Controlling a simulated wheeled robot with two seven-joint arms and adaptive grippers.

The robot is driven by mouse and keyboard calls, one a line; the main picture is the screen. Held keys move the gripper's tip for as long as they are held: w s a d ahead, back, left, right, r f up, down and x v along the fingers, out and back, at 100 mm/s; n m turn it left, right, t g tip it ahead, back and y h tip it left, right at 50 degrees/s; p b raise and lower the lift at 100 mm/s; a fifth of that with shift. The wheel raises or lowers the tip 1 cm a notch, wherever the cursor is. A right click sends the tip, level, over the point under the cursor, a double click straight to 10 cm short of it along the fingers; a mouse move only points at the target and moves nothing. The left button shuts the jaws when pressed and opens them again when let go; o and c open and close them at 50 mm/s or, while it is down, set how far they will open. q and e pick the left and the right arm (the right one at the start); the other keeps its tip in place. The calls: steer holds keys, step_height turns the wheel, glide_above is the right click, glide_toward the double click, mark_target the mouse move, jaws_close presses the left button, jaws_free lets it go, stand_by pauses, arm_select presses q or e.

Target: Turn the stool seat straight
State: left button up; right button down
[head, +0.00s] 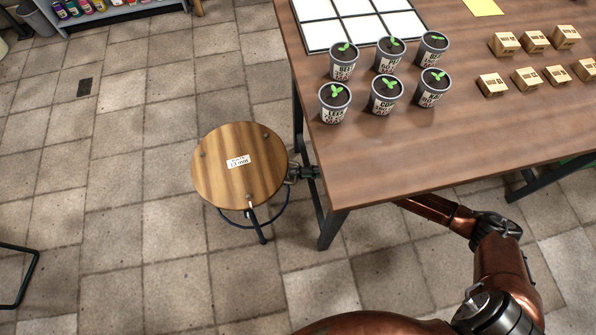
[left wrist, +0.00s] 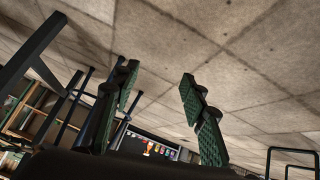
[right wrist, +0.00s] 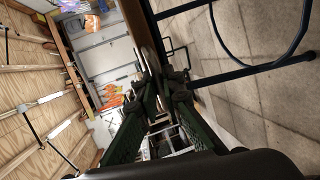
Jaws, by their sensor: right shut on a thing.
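The round wooden stool seat (head: 225,181) stands left of the table in the head view, with a white label (head: 238,161) on top that sits slightly tilted. My right gripper (head: 295,173) reaches from beneath the table edge and is shut on the seat's right rim. In the right wrist view the seat appears edge-on (right wrist: 147,35), running down between the fingers (right wrist: 161,92). My left gripper (left wrist: 156,88) shows only in the left wrist view, where its green-padded fingers are apart and empty above the floor.
The wooden table (head: 420,150) holds several potted seedlings (head: 385,93), small wooden blocks (head: 525,78) and a white panelled tray (head: 322,37). A table leg (head: 330,229) stands close right of the stool. The tiled floor left of the stool (head: 120,200) is clear.

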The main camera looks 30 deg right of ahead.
steer(key=shift+s+a+r+m+t+h+p, duration=0.3)
steer(key=shift+s+a+m+t+p, duration=0.2)
steer(key=shift+p, duration=0.6)
steer(key=shift+s+a+f+p, duration=0.2)
steer(key=shift+s+f+p, duration=0.1)
steer(key=shift+p, duration=0.1)
arm_select(q)
steer(key=r+g, duration=0.1)
steer(key=r, duration=0.1)
steer(key=d+r+g, duration=0.1)
steer(key=r, duration=0.2)
steer(key=shift+w+d, duration=0.1)
steer(key=shift+d, duration=0.1)
arm_select(e)
steer(key=c, duration=2.1)
jaws_free()
steer(key=v, duration=1.2)
steer(key=shift+s+a, duration=0.1)
steer(key=shift+s, duration=0.05)
steer(key=shift+m+t, duration=0.3)
